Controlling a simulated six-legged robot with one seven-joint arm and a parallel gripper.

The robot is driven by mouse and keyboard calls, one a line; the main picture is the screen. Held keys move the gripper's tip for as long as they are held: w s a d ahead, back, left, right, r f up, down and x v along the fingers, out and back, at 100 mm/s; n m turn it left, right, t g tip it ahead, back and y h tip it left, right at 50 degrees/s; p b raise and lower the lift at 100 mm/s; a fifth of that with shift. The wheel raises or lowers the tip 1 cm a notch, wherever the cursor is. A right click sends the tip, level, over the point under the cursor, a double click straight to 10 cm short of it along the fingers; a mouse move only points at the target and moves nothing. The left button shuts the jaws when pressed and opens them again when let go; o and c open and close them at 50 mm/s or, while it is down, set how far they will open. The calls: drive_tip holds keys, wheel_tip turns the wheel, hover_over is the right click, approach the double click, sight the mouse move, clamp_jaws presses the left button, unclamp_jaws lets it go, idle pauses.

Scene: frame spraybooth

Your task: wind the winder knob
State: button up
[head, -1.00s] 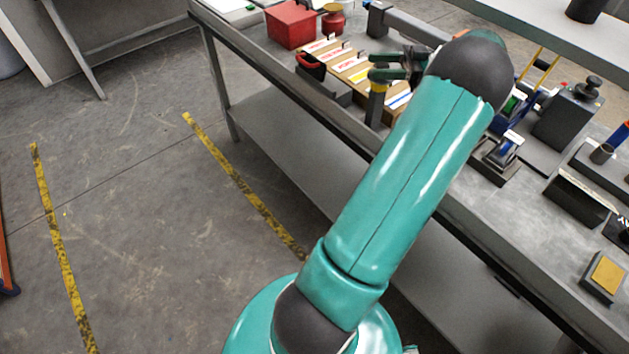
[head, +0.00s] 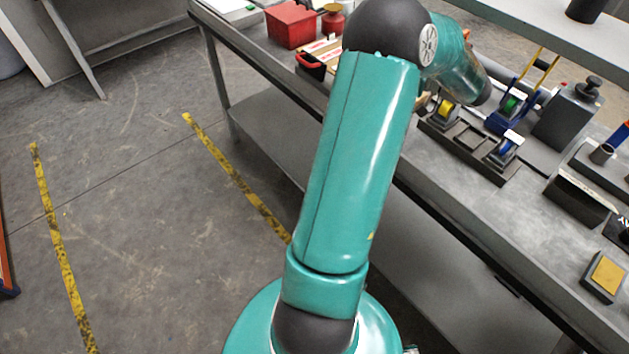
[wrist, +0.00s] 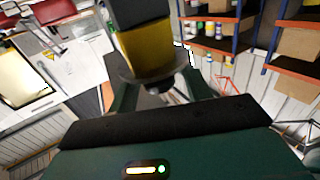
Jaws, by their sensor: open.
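A black knob (head: 588,88) stands on top of a dark upright box (head: 566,118) on the bench at the right of the head view. I cannot be sure it is the winder knob. My gripper (wrist: 165,88) shows in the wrist view with its green fingers apart. A yellow and black cylindrical thing (wrist: 150,52) with a grey rim shows close to the fingers there. I cannot tell whether it touches them. In the head view my forearm points right towards the dark box, and the gripper itself is not clearly visible.
The bench (head: 440,185) carries a rack of tape rolls (head: 468,140), a red box (head: 292,24) and a grey block with a yellow top (head: 605,273). An upper shelf (head: 545,22) overhangs the back right. Open floor (head: 150,220) lies left.

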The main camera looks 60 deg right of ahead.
drive_tip(key=m+h, duration=0.2)
drive_tip(key=h, duration=0.2)
drive_tip(key=m+g+h, duration=0.1)
drive_tip(key=m+h, duration=0.2)
drive_tip(key=h, duration=0.1)
drive_tip(key=shift+w, duration=0.1)
drive_tip(key=shift+m+g+h, duration=3.1)
drive_tip(key=shift+m+h, duration=0.1)
drive_tip(key=shift+h, duration=0.6)
drive_tip(key=shift+m+g+h, duration=0.7)
drive_tip(key=shift+m+g, duration=0.1)
drive_tip(key=shift+g, duration=0.2)
drive_tip(key=shift+m+g+h, duration=0.4)
drive_tip(key=shift+m+g, duration=0.1)
drive_tip(key=shift+g, duration=0.4)
drive_tip(key=shift+m+g+h, duration=0.6)
drive_tip(key=shift+m+g, duration=1.1)
drive_tip(key=shift+g, duration=0.7)
drive_tip(key=shift+m+g, duration=0.7)
drive_tip(key=shift+g, duration=0.4)
